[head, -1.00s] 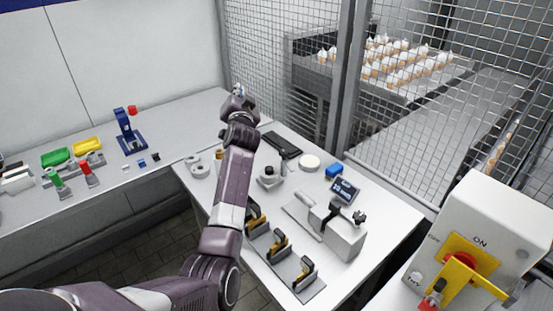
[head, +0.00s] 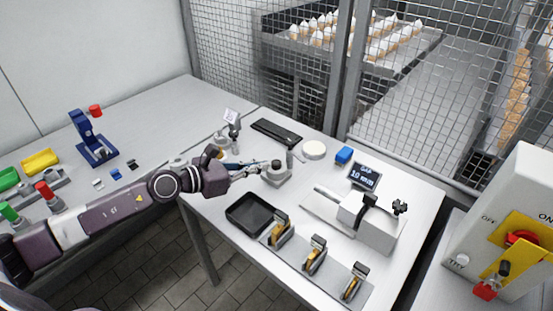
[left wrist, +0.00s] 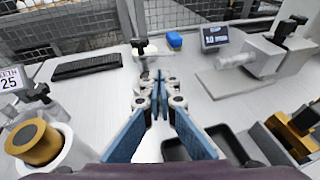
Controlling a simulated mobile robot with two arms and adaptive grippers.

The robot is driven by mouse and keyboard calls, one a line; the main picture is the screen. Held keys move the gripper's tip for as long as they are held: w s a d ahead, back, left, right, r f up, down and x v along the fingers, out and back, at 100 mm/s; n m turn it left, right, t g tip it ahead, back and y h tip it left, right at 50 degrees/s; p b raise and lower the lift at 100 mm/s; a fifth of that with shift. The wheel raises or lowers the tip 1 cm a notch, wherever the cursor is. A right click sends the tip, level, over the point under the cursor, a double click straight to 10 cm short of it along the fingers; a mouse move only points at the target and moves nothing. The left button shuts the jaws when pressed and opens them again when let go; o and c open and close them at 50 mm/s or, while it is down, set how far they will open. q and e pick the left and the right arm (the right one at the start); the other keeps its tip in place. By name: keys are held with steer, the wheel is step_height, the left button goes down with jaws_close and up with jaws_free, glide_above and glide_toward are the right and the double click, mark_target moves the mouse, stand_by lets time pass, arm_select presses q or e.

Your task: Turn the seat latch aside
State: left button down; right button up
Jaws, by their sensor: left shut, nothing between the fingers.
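A small grey seat block (head: 279,178) with an upright post (head: 290,159) stands on the white table in the head view. My left gripper (head: 262,168) reaches in from the left, its fingers at the near left side of this block. It is shut with nothing between its blue-padded fingers, which also show in the left wrist view (left wrist: 158,82). The post and a round-topped piece stand just beyond the fingertips there. The fingers cover part of the block, so I cannot make out the latch clearly or tell if they touch it. My right gripper is not in view.
A black tray (head: 232,220) lies on the near side, beside a plate with several yellow-black clips (head: 314,255). A grey vise-like device (head: 367,226) and small display (head: 364,177) stand right. A black keyboard-like bar (head: 276,132) and mesh fence (head: 225,60) are behind.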

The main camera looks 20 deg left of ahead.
mark_target(300, 158)
arm_select(q)
steer(key=p+x, duration=0.1)
steer(key=x, duration=0.8)
steer(key=shift+w+d, duration=0.15)
steer(key=shift+d, duration=0.15)
steer(key=shift+w+d+f, duration=0.15)
steer(key=shift+w, duration=0.05)
steer(key=shift+w+d+p, duration=0.55)
steer(key=shift+d+p, duration=0.2)
steer(key=shift+p, duration=0.25)
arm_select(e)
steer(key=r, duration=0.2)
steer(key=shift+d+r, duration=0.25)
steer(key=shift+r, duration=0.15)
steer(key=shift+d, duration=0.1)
arm_select(q)
steer(key=shift+s, duration=0.1)
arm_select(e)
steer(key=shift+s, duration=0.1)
